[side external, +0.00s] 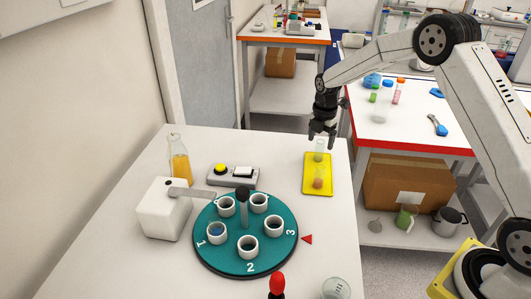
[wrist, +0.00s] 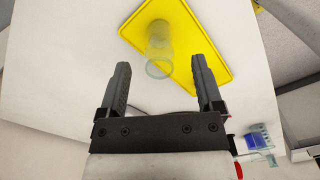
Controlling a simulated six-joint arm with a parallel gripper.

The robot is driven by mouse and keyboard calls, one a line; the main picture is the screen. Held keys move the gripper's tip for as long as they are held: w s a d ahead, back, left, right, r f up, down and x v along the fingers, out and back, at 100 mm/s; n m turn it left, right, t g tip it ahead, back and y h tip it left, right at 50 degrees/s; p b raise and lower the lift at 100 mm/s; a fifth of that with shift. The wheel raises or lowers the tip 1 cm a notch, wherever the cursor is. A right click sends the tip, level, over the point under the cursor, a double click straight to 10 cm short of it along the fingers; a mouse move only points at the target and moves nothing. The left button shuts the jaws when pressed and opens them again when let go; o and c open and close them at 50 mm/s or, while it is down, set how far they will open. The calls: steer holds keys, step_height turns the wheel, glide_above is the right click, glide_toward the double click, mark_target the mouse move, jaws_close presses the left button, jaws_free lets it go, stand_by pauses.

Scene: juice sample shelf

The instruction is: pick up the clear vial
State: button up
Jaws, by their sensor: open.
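My gripper (side external: 322,138) is open, pointing down just above the clear vial. In the wrist view, the clear vial (wrist: 158,45) shows on the yellow tray (wrist: 212,62), ahead of and roughly centred between the spread fingers of my gripper (wrist: 161,62). Nothing is held. The orange vial cannot be made out in the wrist view.
A teal numbered carousel (side external: 268,262) with several white cups stands left of the tray, beside a white box (side external: 163,208) with an arm. A button panel (side external: 233,177) and an orange-filled flask (side external: 179,162) stand behind. White table surface is clear around the tray.

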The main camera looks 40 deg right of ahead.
mark_target(319, 151)
steer(key=shift+d+f, duration=0.1)
steer(key=shift+f, duration=2.35)
jaws_close()
